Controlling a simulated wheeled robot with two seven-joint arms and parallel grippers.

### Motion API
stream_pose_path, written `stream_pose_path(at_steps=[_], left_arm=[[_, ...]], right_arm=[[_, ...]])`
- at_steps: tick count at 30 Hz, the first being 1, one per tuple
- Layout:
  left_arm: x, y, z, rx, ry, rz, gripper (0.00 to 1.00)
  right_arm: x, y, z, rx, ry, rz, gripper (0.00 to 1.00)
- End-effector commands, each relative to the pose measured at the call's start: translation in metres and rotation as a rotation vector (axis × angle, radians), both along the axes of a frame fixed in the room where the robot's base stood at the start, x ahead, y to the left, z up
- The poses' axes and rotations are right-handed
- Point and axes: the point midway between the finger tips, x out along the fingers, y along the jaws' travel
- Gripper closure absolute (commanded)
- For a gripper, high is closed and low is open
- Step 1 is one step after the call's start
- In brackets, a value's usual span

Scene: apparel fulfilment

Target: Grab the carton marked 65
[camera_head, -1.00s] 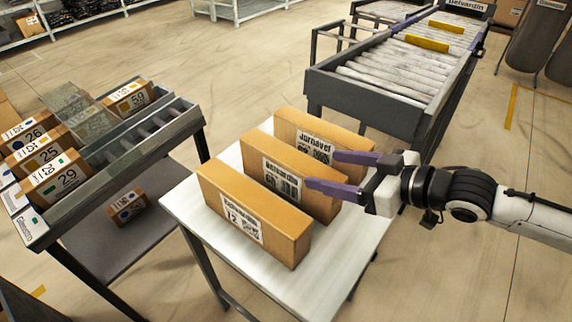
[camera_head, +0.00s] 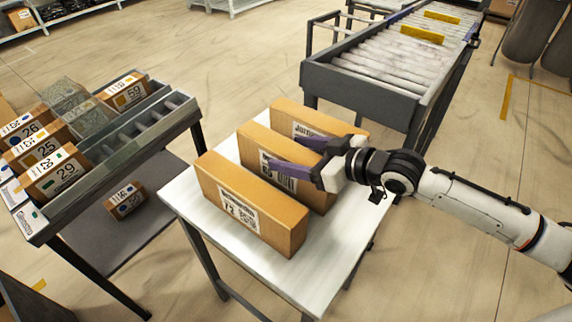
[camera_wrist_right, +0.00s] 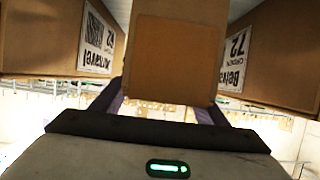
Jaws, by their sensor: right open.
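Three long brown cartons stand parallel on a small white table. The middle carton (camera_head: 252,144) has a white label partly covered by my fingers; its number looks like 65 but is hard to read. My right gripper (camera_head: 285,154) is open, its purple fingers reaching to either side of the middle carton from its right end. In the right wrist view the end of the middle carton (camera_wrist_right: 178,58) sits between the fingers (camera_wrist_right: 165,112); I cannot tell whether they touch it. My left gripper is not in view.
The front carton (camera_head: 250,205), marked 72, and the back carton (camera_head: 300,113) stand close beside the middle one. A roller rack (camera_head: 130,135) with small numbered boxes is at left. A roller conveyor (camera_head: 385,70) is behind. The white table (camera_head: 185,200) has bare room at left.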

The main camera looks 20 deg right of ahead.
Motion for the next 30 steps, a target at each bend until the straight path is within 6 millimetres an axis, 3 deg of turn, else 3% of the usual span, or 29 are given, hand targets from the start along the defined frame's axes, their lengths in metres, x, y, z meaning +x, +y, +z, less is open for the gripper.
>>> stream_pose_path(at_steps=[2, 13, 23, 30], left_arm=[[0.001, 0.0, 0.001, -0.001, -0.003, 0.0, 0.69], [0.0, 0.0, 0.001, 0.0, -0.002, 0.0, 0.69], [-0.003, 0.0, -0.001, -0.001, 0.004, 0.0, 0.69], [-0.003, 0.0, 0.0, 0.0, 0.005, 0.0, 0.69]], right_arm=[[0.0, 0.0, 0.0, 0.0, 0.0, 0.0, 0.36], [-0.001, 0.0, 0.0, 0.0, 0.0, 0.0, 0.99], [0.0, 0.0, 0.006, 0.002, -0.006, 0.001, 1.0], [0.001, 0.0, 0.046, 0.003, -0.01, 0.001, 1.0]])
